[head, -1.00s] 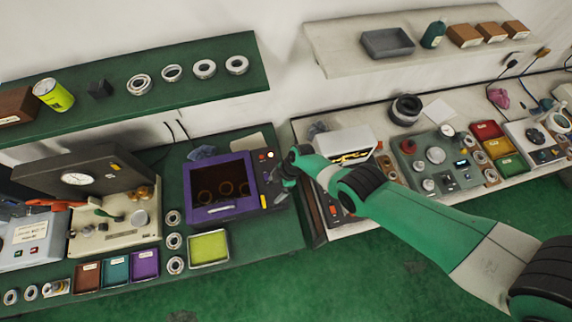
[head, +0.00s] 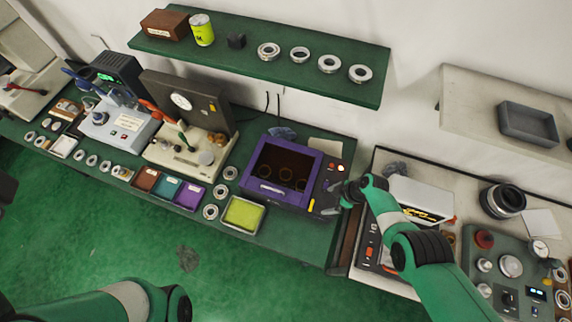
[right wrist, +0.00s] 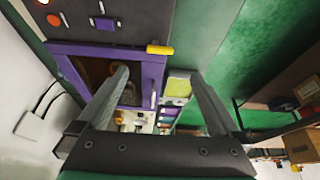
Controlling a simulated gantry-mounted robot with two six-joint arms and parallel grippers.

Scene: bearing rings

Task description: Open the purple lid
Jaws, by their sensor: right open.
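The purple lid (head: 285,194) is a purple frame around a dark see-through window, with a pale handle on its front edge. It lies shut on a dark box on the green bench, and several brownish rings show through the window. My right gripper (head: 331,199) is open and empty, just right of the lid over the box's control strip. In the right wrist view the purple frame (right wrist: 153,78) shows beyond and between the open fingers (right wrist: 155,75). I see no contact with the lid. Of my left arm only a link shows at bottom left; its gripper is out of view.
A yellow-green tray (head: 243,214) and several metal rings stand left of the box. A gauge case with a raised lid (head: 190,103) is farther left. A green shelf (head: 340,82) with rings hangs above. A white-topped device (head: 421,200) stands right, near my right arm.

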